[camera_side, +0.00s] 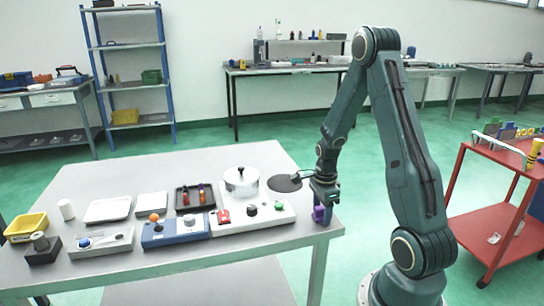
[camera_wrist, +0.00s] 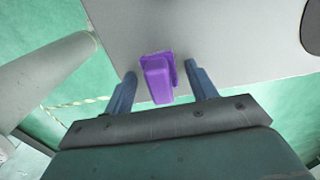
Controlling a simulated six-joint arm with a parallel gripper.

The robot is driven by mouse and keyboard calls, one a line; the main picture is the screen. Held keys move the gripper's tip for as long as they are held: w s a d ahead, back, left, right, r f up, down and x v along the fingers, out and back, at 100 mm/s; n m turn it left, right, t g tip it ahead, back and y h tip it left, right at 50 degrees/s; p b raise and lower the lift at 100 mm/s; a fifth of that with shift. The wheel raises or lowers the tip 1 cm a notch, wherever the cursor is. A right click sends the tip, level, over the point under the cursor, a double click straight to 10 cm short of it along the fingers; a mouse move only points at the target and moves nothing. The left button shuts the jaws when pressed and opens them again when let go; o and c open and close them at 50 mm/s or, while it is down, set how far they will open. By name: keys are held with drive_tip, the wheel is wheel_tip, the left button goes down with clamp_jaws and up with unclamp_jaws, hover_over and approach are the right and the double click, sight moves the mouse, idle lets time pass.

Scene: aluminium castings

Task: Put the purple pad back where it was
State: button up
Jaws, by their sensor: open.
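The purple pad (camera_side: 321,214) is at the right front corner of the grey table, just below my gripper (camera_side: 323,196). In the wrist view the purple pad (camera_wrist: 158,80) is a small block with a raised part, near the table edge. My gripper (camera_wrist: 160,68) is open, with one blue finger on each side of the pad. Gaps show between the pad and both fingers. The side view does not show clearly whether the pad rests on the table.
A white control box (camera_side: 253,217) with knobs stands left of my gripper, beside a blue-and-white box (camera_side: 175,230). A silver pot (camera_side: 241,182) and a dark round disc (camera_side: 285,183) are behind. A red cart (camera_side: 482,215) stands at the right, off the table.

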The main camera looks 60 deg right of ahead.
sight(320, 208)
wheel_tip(320, 208, up, 12)
idle(0.7)
idle(0.5)
drive_tip(key=a+r+n+t+h, duration=0.1)
drive_tip(key=a+r+n+t, duration=0.2)
drive_tip(key=a+r+n, duration=0.9)
drive_tip(key=s+a+r+n+t, duration=0.1)
drive_tip(key=s+a+n, duration=0.3)
drive_tip(key=a+n, duration=0.2)
drive_tip(key=s+a+r+n+t+y, duration=0.1)
drive_tip(key=s+a+n, duration=0.3)
drive_tip(key=a+n, duration=0.3)
drive_tip(key=shift+n+t, duration=0.3)
drive_tip(key=shift+n, duration=0.7)
